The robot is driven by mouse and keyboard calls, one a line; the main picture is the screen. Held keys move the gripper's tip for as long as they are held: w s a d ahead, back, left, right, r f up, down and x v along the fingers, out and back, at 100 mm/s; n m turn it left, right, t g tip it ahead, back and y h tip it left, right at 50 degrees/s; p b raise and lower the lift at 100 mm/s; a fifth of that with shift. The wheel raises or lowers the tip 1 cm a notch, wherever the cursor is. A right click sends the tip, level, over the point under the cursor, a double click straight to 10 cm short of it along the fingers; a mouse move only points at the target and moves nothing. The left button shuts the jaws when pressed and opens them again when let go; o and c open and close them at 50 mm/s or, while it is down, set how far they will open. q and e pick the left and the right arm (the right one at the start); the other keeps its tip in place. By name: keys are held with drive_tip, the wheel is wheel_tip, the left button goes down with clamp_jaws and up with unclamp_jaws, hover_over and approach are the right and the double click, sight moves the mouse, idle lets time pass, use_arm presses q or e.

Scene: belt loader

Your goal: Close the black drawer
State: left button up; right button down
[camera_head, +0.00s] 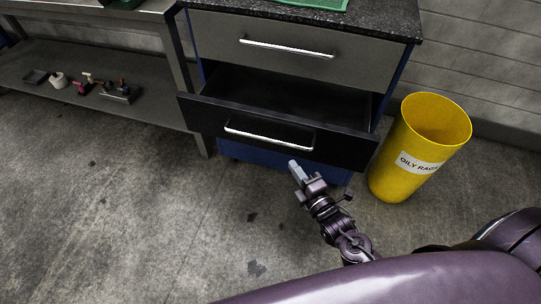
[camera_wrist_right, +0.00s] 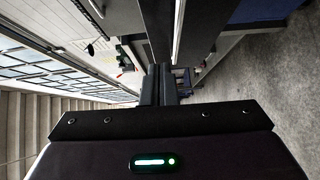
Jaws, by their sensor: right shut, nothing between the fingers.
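The black drawer (camera_head: 280,138) stands pulled open below a grey drawer in the cabinet, with its dark inside showing. A silver bar handle (camera_head: 268,136) runs across its front. My right gripper (camera_head: 294,166) is shut and empty, in front of and just below the drawer front in the head view. I cannot tell whether it touches the drawer. In the right wrist view the shut fingers (camera_wrist_right: 159,84) point forward, with a bright bar and dark panels close by. My left gripper is not in view.
The grey upper drawer (camera_head: 262,45) is shut under a dark speckled top. A yellow bin (camera_head: 394,165) labelled "OILY RAGS" stands close to the right of the cabinet. A bench (camera_head: 150,98) with small items on its lower shelf stands at left. The floor in front is clear.

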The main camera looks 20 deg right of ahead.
approach(276, 123)
drive_tip(key=w+a, duration=0.2)
drive_tip(key=a, duration=0.1)
drive_tip(key=shift+a+r, duration=0.1)
drive_tip(key=shift+a, duration=0.1)
drive_tip(key=w, duration=0.1)
drive_tip(key=w+d, duration=0.1)
drive_tip(key=w, duration=0.1)
drive_tip(key=shift+d, duration=0.35)
drive_tip(key=shift+w+d, duration=0.25)
drive_tip(key=shift+w, duration=0.15)
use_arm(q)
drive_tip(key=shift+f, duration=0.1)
